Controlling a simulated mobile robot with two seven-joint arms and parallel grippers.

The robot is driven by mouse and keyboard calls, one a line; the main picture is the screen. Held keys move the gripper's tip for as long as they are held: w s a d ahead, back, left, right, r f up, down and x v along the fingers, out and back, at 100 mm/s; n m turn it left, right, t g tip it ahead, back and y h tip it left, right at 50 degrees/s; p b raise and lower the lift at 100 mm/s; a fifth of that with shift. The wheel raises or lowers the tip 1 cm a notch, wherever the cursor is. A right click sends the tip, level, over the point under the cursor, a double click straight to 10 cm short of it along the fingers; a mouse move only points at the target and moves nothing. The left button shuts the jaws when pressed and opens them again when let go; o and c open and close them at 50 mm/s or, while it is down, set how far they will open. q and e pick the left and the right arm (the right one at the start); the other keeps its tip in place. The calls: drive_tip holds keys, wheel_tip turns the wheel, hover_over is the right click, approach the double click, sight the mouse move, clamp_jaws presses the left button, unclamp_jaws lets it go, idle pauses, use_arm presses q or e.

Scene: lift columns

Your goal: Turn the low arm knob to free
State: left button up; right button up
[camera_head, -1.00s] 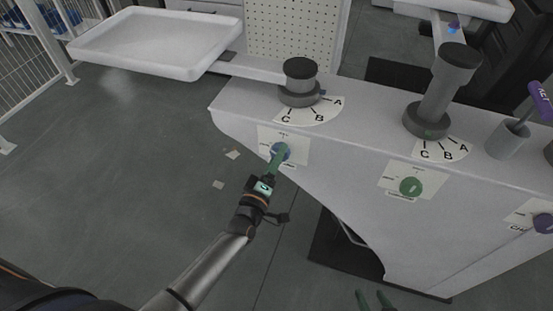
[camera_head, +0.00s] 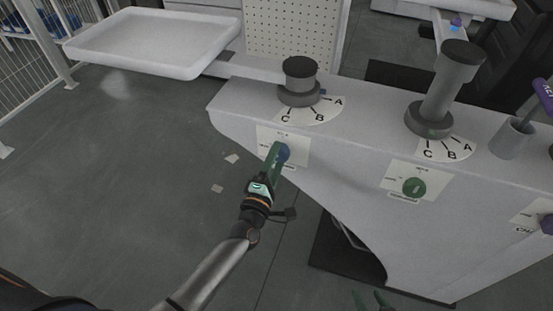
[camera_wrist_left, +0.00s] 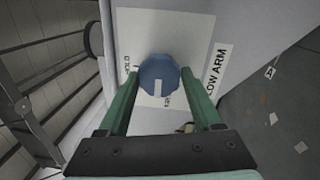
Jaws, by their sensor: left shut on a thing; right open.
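The low arm knob is a round blue knob (camera_wrist_left: 159,75) with a white mark, on a white label plate (camera_wrist_left: 185,32) marked LOW ARM. In the left wrist view the mark points down toward my gripper, near lettering that is partly hidden. HOLD is at the plate's left. My left gripper (camera_wrist_left: 158,85) has its green fingers on both sides of the knob and is shut on it. In the head view the knob (camera_head: 284,152) is partly covered by these fingers. My right gripper (camera_head: 371,299) shows only its green fingertips at the bottom edge, apart and empty.
Above the plate stands a grey column (camera_head: 299,75) with an A-B-C dial and an arm bearing a white tray (camera_head: 150,68). To the right are a taller column (camera_head: 440,90), a green knob (camera_head: 414,187) and a purple-handled tool (camera_head: 544,95). The floor at left is mostly clear.

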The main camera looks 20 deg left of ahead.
idle(0.3)
use_arm(q)
drive_tip(key=o, duration=1.4)
drive_tip(key=shift+c, duration=0.2)
drive_tip(key=s+f, duration=0.1)
drive_tip(key=s, duration=1.1)
drive_tip(key=shift+s+a, duration=0.15)
drive_tip(key=shift+s, duration=0.1)
